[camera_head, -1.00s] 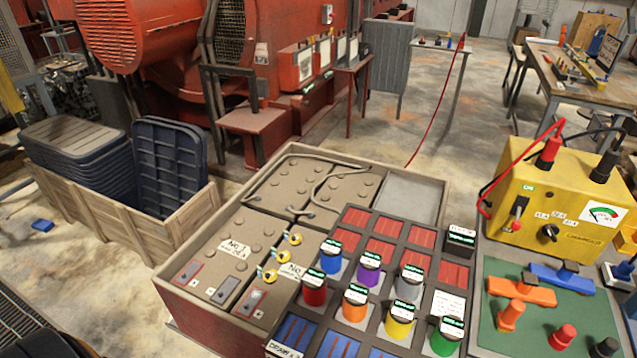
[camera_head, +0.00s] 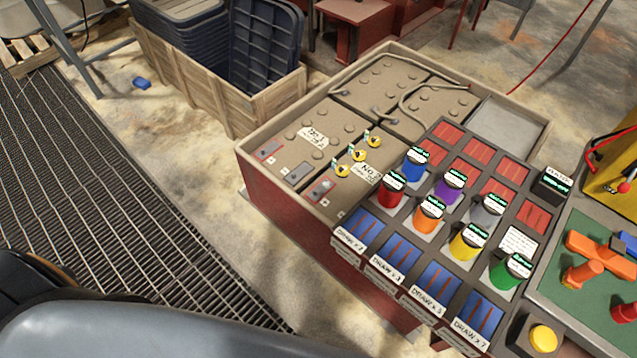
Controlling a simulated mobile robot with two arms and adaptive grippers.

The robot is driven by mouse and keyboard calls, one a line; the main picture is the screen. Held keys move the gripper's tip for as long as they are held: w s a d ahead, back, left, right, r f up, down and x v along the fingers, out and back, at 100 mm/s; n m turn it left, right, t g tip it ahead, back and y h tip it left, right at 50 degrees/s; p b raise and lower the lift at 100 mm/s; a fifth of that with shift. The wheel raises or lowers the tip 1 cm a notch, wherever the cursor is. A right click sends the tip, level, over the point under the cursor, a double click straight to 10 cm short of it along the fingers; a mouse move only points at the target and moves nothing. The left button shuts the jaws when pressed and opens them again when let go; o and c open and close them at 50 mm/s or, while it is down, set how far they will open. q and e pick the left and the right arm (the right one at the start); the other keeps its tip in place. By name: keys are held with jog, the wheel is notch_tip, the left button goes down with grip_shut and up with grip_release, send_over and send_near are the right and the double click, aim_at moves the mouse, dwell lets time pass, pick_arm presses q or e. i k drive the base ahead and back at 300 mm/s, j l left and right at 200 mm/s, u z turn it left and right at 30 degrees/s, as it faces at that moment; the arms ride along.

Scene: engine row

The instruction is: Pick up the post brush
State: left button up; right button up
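I cannot make out a post brush for certain in the head view. The battery box (camera_head: 287,218) stands in the middle, with tan batteries (camera_head: 335,117) inside. Small yellow-and-black pieces (camera_head: 358,154) sit on top of the front batteries. Neither gripper is in view. A large grey rounded shape at the bottom left looks like part of my own arm; no fingers show on it.
A panel (camera_head: 394,238) of red and blue slots holds several coloured, labelled cylinders. Right of it, a green mat (camera_head: 602,308) carries orange and red pieces. A wooden crate (camera_head: 185,85) holds dark lids. A small blue object (camera_head: 141,83) lies on the floor; metal grating (camera_head: 110,190) fills the left.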

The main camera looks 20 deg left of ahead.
aim_at(573, 277)
jog(key=l+z, duration=0.1)
jog(key=z, duration=0.35)
jog(key=l+z, duration=0.1)
jog(key=z, duration=0.35)
jog(key=l+z, duration=0.1)
jog(key=z, duration=0.35)
